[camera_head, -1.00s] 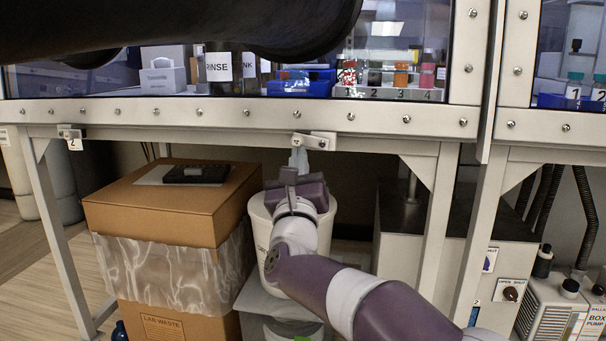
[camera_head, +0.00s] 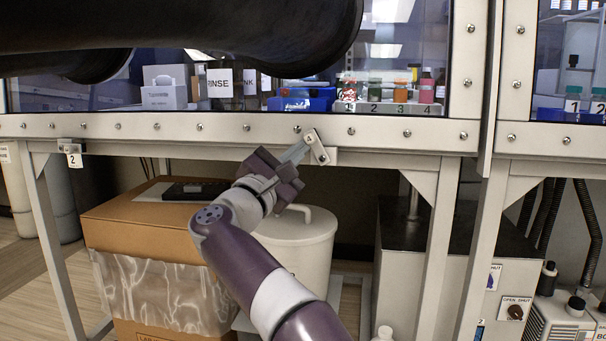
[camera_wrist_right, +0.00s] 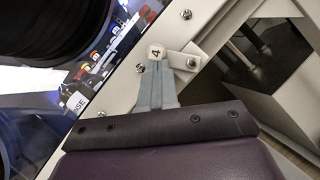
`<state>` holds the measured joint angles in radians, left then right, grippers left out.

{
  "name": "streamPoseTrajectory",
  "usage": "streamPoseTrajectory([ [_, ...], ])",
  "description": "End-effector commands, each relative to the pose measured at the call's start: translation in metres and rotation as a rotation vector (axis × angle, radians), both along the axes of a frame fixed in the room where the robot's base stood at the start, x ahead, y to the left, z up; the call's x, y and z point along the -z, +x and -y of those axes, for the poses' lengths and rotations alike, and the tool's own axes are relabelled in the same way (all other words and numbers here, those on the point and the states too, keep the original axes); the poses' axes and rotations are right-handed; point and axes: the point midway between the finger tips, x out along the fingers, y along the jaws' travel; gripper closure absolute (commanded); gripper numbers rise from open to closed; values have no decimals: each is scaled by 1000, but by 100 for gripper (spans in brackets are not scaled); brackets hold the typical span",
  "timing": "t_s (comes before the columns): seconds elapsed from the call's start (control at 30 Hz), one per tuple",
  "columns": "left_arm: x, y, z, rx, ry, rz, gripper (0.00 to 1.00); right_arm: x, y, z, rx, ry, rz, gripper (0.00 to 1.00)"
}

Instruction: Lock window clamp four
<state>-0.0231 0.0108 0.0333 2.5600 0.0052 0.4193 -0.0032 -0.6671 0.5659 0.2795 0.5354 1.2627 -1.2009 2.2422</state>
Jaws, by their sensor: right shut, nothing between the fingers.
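Window clamp four (camera_head: 316,147) is a small pale lever marked "4" on the lower edge of the window frame. Its lever is tilted steeply, with the "4" end up and to the left, and its bracket lies just behind it. My right gripper (camera_head: 298,152) reaches up from the lower left with its grey fingers shut and empty. In the right wrist view the fingertips (camera_wrist_right: 157,70) lie against or right beside the "4" end of clamp four (camera_wrist_right: 158,52); exact contact is hard to tell. My left gripper is not in view.
Clamp two (camera_head: 72,153) is on the same frame rail (camera_head: 230,130) at the left. Below are a cardboard waste box (camera_head: 140,225) and a white lidded bin (camera_head: 305,240) close under my right arm. A frame post (camera_head: 500,80) stands to the right. Large dark cylinders (camera_head: 260,35) cover the top.

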Motion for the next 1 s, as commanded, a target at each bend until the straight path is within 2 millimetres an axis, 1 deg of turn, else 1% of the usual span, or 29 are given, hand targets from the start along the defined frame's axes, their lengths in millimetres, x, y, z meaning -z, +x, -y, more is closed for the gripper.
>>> streamPoseTrajectory([
  [0.03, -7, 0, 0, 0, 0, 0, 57, -6, 0, 0, 3, 39, 9, 100],
  [0.23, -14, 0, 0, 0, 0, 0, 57, -10, 0, 4, 19, 194, 40, 100],
  [1.0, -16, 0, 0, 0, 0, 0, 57, -19, 0, 11, 18, 183, 39, 100],
])
